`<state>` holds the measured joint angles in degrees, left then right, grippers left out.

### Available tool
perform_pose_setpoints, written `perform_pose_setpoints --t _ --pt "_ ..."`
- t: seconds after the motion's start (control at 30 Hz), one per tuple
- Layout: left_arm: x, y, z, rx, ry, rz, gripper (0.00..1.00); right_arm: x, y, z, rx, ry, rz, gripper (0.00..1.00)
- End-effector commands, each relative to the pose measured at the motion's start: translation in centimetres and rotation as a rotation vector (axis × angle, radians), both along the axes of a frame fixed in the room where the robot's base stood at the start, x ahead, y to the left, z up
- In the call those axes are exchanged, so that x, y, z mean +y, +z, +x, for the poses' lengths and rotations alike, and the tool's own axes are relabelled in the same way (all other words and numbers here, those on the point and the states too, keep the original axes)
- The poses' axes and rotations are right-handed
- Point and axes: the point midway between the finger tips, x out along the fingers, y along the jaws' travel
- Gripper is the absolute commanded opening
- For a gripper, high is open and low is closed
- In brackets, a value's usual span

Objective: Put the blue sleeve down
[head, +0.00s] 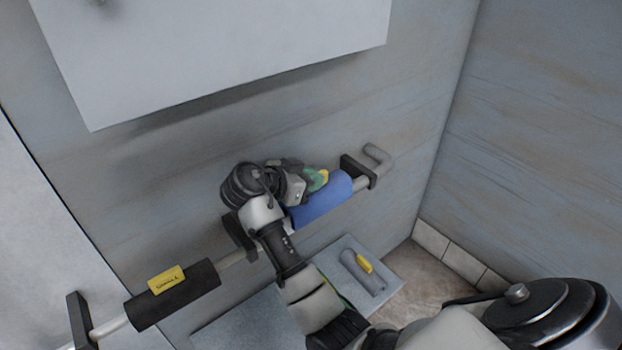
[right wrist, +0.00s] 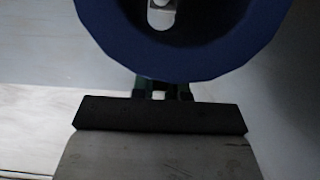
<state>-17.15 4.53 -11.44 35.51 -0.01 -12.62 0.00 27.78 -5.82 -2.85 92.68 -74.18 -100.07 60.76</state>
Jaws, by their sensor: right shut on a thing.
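The blue sleeve (head: 325,198) lies in line with the pipe (head: 362,184) on the wall, between two black brackets. I cannot tell whether it is around the pipe or just in front of it. My right gripper (head: 312,183) is shut on the sleeve from its upper side; green and yellow show at the fingers. In the right wrist view the sleeve's round blue end (right wrist: 120,48) fills the top, with a small pale slotted part inside its dark opening. My left gripper is not in view.
A black sleeve with a yellow label (head: 172,292) is on the pipe's lower left part. A grey piece with a yellow label (head: 362,272) lies on a grey surface (head: 394,277) below. A pale box (head: 220,50) juts out above. A wall corner is at right.

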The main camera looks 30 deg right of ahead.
Motion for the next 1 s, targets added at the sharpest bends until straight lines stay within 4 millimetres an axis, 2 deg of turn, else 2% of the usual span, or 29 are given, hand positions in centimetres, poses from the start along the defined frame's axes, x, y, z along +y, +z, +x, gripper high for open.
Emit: perform_pose_setpoints --t 0.77,0.8,0.93,1.0 --pt "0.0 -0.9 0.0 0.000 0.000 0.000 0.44 0.0 -1.4 0.0 -0.001 0.000 0.001 0.00" --pt "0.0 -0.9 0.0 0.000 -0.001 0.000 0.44 0.0 -1.4 0.0 -0.001 0.000 0.001 0.17" --pt "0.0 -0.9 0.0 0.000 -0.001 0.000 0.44 0.0 -1.5 0.0 0.000 0.000 0.001 0.37" --pt "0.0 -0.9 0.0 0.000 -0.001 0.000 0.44 0.0 -1.5 0.0 0.000 0.000 0.001 0.40"
